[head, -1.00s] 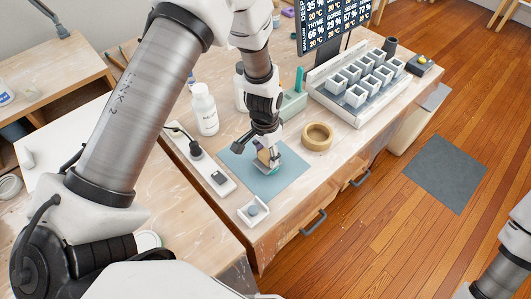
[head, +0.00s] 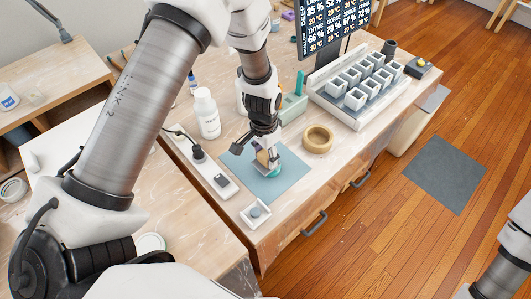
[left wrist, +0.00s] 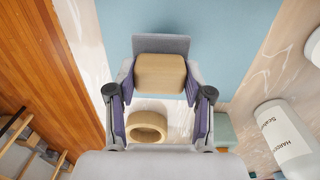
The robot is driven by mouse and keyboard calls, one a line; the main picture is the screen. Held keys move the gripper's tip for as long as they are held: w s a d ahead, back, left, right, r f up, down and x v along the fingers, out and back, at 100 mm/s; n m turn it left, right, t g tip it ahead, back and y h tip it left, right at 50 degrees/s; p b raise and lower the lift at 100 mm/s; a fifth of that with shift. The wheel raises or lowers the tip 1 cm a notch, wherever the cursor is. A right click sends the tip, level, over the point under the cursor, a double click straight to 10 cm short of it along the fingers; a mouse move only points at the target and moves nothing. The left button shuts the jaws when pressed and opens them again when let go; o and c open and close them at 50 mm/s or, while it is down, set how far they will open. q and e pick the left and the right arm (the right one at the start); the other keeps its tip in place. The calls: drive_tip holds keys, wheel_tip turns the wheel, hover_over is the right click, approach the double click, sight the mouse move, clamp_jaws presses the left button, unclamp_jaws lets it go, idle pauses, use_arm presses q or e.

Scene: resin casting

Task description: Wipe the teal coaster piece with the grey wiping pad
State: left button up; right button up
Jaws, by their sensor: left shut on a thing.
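The grey wiping pad (left wrist: 161,44) has a tan wooden block handle (left wrist: 160,75). My left gripper (head: 265,150) is shut on this handle, with a finger on each side in the left wrist view (left wrist: 160,97). The teal coaster piece (head: 276,172) lies on the blue mat (head: 284,186), directly under the pad, mostly covered by it. In the head view the pad looks to be on or very close above the coaster; I cannot tell if they touch. The coaster is hidden in the left wrist view. My right gripper is out of view.
A wooden ring (head: 318,139) stands right of the mat. A rack of white cups (head: 355,98) stands behind.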

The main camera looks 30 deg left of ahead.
sight(266, 155)
use_arm(q)
drive_tip(key=shift+r+p, duration=2.15)
drive_tip(key=shift+r, duration=0.7)
